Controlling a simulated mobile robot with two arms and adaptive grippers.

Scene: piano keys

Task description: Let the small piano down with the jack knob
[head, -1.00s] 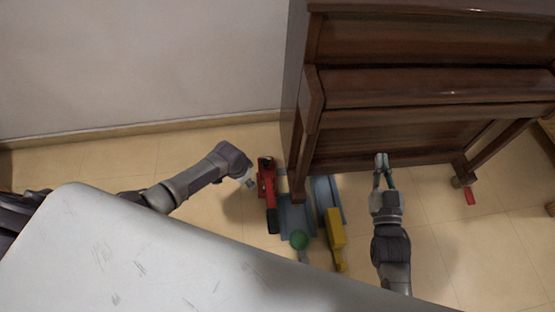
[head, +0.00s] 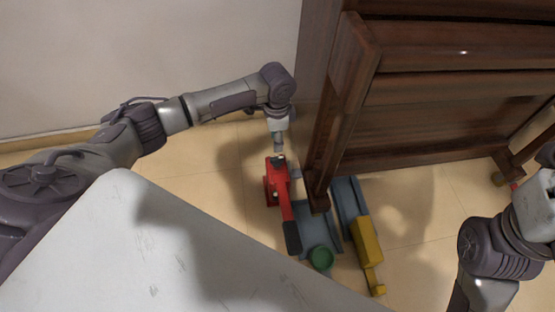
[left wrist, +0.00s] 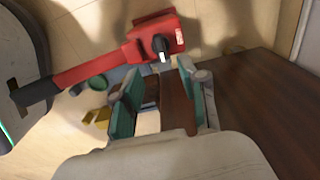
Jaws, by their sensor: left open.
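The brown piano (head: 440,107) stands against the wall, its near-left leg (head: 318,190) beside a red jack (head: 278,183) with a black-gripped handle. The jack's knob (left wrist: 160,46), dark with a white pointer, shows on the red body (left wrist: 132,49) in the left wrist view. My left gripper (head: 279,146) hangs just above the jack's far end. In the left wrist view its teal-padded fingers (left wrist: 159,98) are open and apart, with the knob beyond their tips; I see no contact. My right gripper's hand (head: 537,205) is at the right edge, its fingers cut off.
A blue dolly (head: 347,197) with a green knob (head: 321,257) and a yellow part (head: 366,240) lies on the floor by the piano leg. A pale grey surface (head: 190,260) fills the near left. The tiled floor left of the jack is clear.

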